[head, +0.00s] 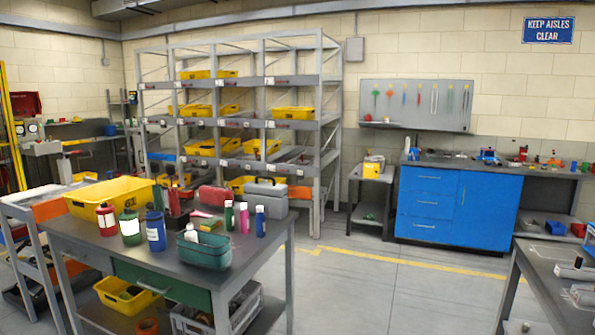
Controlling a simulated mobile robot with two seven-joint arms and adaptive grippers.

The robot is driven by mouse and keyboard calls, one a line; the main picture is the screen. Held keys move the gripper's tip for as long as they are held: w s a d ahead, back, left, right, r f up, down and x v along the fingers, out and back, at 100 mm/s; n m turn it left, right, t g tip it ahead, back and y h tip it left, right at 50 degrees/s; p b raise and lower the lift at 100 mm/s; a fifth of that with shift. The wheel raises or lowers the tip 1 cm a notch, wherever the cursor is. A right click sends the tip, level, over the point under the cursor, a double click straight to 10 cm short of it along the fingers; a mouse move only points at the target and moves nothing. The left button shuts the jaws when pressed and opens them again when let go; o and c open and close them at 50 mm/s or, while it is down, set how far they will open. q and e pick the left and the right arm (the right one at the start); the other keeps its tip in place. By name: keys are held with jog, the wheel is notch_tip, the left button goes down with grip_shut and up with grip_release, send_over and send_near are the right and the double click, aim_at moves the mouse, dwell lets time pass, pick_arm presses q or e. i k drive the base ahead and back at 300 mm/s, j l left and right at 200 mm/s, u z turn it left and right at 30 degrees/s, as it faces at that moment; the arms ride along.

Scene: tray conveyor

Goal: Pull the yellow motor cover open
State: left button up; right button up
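I cannot make out a yellow motor cover or a tray conveyor in the head view. Neither of my grippers is in view. None of these looks clearly like a motor cover.
A grey workbench (255,262) with bottles, a green basket (203,252) and toolboxes stands front left. The shelving rack (335,110) is behind it. A blue cabinet (430,205) stands at the back wall. Another bench (545,262) is front right. Floor (400,285) between them is clear.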

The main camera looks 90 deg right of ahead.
aim_at(370, 170)
jog(key=z, duration=3.3)
jog(key=i+z, duration=0.1)
jog(key=i, duration=6.75)
jog(key=l, duration=0.1)
